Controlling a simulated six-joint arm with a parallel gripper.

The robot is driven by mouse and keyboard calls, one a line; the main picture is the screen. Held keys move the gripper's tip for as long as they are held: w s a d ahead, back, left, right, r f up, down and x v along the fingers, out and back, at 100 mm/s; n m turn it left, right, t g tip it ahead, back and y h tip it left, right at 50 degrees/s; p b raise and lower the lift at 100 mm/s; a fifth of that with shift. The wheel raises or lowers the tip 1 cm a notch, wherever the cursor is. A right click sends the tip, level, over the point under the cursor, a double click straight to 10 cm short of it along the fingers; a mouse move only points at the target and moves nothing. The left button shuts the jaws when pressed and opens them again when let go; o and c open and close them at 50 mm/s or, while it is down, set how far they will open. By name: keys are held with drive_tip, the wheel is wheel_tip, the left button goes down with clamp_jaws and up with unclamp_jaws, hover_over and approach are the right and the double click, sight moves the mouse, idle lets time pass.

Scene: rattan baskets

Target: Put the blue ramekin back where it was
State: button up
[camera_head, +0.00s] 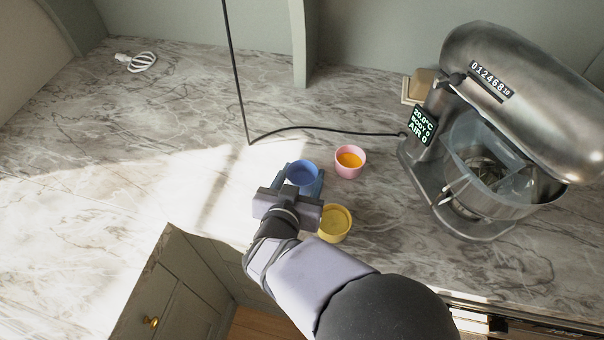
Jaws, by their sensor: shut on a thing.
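The blue ramekin (302,173) is upright between the fingers of my gripper (303,179), near the middle of the counter. My gripper is shut on it, and its fingers hide the ramekin's lower part. I cannot tell whether the ramekin touches the counter or is held slightly above it. A pink ramekin (348,168) with orange contents stands just right of the blue one, apart from it. A yellow ramekin (334,226) stands below and right of the blue one, close to my gripper's body.
A steel stand mixer (520,90) with a clear-rimmed bowl stands on the right. Its black cord (320,127) crosses the counter behind the ramekins. A white whisk (137,62) lies at the back left. The marble counter (100,130) is clear on the left; its front edge drops to cabinets.

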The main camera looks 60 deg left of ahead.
drive_tip(key=shift+f, duration=0.15)
drive_tip(key=o, duration=1.1)
drive_tip(key=shift+s+r, duration=0.15)
drive_tip(key=shift+r, duration=0.05)
drive_tip(key=v, duration=0.7)
drive_tip(key=shift+d+b, duration=0.2)
drive_tip(key=shift+b, duration=0.2)
